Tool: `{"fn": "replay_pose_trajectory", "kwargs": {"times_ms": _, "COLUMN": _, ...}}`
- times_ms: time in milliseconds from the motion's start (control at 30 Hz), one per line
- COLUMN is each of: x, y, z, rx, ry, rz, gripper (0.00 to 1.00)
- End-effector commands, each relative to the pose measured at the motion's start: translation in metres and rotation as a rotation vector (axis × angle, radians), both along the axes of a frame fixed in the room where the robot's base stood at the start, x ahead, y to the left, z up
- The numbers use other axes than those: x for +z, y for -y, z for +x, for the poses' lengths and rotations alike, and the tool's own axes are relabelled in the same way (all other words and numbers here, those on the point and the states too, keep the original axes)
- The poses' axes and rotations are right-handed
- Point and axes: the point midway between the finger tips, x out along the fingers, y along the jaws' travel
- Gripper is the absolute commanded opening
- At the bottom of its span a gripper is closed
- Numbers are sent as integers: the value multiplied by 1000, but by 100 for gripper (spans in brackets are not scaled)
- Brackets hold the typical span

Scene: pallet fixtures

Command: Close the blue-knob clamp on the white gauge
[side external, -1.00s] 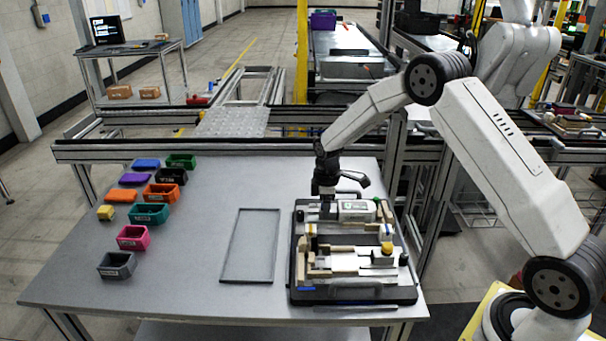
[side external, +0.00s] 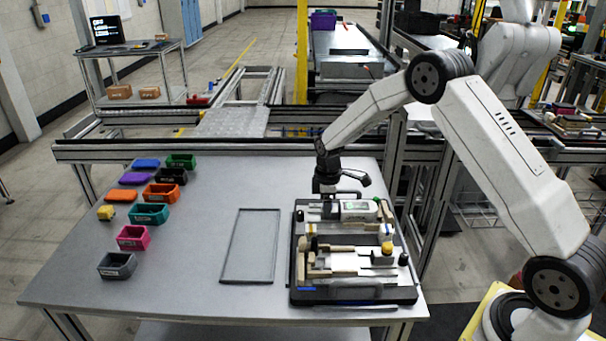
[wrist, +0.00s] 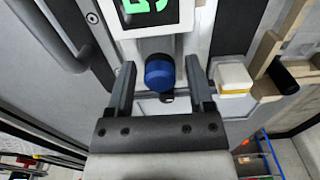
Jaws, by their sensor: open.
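In the wrist view the blue knob (wrist: 160,73) of the clamp sits between the two fingers of my gripper (wrist: 161,88), with a gap on each side. My gripper is open and holds nothing. The white gauge (wrist: 190,17) with a green display lies just beyond the knob. In the side external view the gauge (side external: 356,209) lies in the pallet fixture (side external: 297,285), and my gripper (side external: 327,200) is at its left end, low over the fixture. The blue knob is hidden there.
A yellow knob (side external: 388,248) stands nearer the front of the fixture.

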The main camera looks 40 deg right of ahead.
Motion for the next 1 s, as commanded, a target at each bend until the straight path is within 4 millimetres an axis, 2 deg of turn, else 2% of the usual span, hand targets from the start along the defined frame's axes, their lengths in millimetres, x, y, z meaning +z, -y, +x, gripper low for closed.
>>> {"fn": "replay_pose_trajectory", "kwargs": {"times_ms": 1000, "x": 57, "y": 0, "z": 0, "rx": 0, "ry": 1, "rz": 0, "gripper": 68}}
